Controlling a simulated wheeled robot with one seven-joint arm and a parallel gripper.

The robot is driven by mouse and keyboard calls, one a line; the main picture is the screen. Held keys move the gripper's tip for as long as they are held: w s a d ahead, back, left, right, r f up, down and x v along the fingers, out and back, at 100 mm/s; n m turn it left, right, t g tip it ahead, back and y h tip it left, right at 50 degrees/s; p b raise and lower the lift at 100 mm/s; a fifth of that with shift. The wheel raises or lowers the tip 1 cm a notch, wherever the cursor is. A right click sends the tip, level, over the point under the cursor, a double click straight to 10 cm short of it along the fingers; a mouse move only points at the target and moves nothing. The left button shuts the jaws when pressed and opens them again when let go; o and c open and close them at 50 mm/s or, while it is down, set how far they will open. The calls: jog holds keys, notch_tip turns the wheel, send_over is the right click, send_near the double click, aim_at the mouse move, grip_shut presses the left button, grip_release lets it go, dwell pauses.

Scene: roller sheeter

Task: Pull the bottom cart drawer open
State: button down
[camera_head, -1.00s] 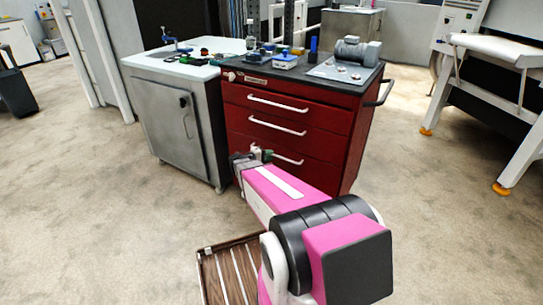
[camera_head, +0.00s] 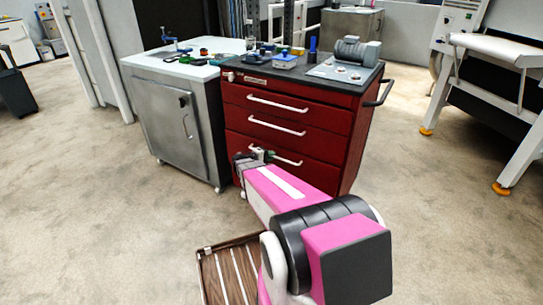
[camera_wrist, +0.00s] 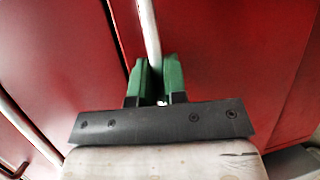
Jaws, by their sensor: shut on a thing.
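The red cart (camera_head: 345,120) stands ahead in the head view with its drawers one above another, each with a white bar handle. The bottom drawer (camera_head: 312,176) looks flush with the cart front, as far as I can see; my arm hides its left part. My gripper (camera_head: 262,155) is at the left part of the bottom drawer's handle (camera_head: 290,162). In the wrist view, the green fingers of my gripper (camera_wrist: 159,80) are shut on the white handle (camera_wrist: 149,30), one on each side, close to the red drawer front.
A grey metal cabinet (camera_head: 170,120) stands against the cart's left side. Tools and a grey motor (camera_head: 357,51) sit on the cart top. A white-legged bench (camera_head: 500,80) is at the right. The floor (camera_head: 120,230) in front of the cart is clear.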

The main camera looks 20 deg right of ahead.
jog(key=s+a, duration=0.9)
jog(key=a, duration=0.3)
jog(key=s+a, duration=0.9)
jog(key=a, duration=0.3)
jog(key=shift+s, duration=0.35)
jog(key=c, duration=1.5)
grip_release()
jog(key=shift+o, duration=0.2)
jog(key=v, duration=1.1)
